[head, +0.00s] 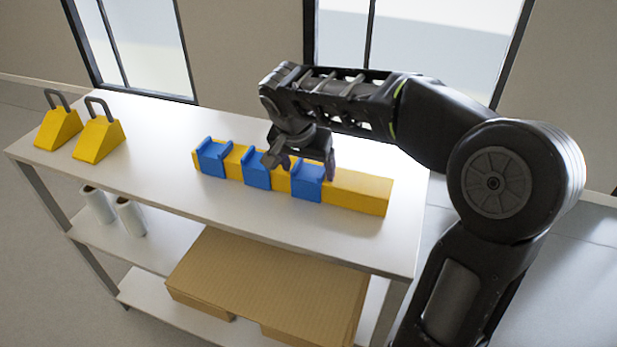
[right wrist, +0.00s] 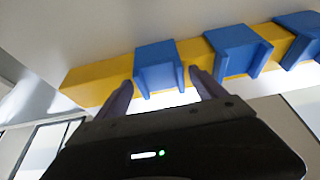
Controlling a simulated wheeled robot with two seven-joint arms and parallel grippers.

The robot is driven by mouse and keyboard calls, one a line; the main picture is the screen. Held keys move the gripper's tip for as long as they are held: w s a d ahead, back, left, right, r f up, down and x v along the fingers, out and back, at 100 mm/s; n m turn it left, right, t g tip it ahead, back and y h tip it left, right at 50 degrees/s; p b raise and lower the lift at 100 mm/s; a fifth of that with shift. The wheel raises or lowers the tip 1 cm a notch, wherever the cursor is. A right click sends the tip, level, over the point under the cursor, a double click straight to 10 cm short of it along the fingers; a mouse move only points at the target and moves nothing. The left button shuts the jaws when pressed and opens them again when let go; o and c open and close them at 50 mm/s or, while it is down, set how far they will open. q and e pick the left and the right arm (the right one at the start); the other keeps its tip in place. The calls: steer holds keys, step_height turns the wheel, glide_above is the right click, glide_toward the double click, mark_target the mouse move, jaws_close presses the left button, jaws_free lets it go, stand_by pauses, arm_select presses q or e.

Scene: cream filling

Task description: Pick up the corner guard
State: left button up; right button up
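Three blue corner guards sit in a row over a long yellow bar (head: 360,190) on the top of the shelf: a left one (head: 213,158), a middle one (head: 256,169) and a right one (head: 307,183). My right gripper (head: 303,164) is open above the right guard, with its fingers pointing down. In the right wrist view, the open fingers (right wrist: 162,90) lie to either side of the end guard (right wrist: 157,65). I cannot tell whether they touch it. Nothing is held between them. My left gripper is not in view.
Two yellow wedge blocks with dark handles (head: 97,138) stand at the left end of the white shelf top (head: 150,180). White rolls (head: 130,217) stand on the shelf below, and a cardboard box (head: 265,285) lies low down. The top's front strip is clear.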

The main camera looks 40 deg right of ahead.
mark_target(307, 177)
steer(key=c, duration=1.2)
steer(key=shift+r+b, duration=0.5)
steer(key=shift+r, duration=4.55)
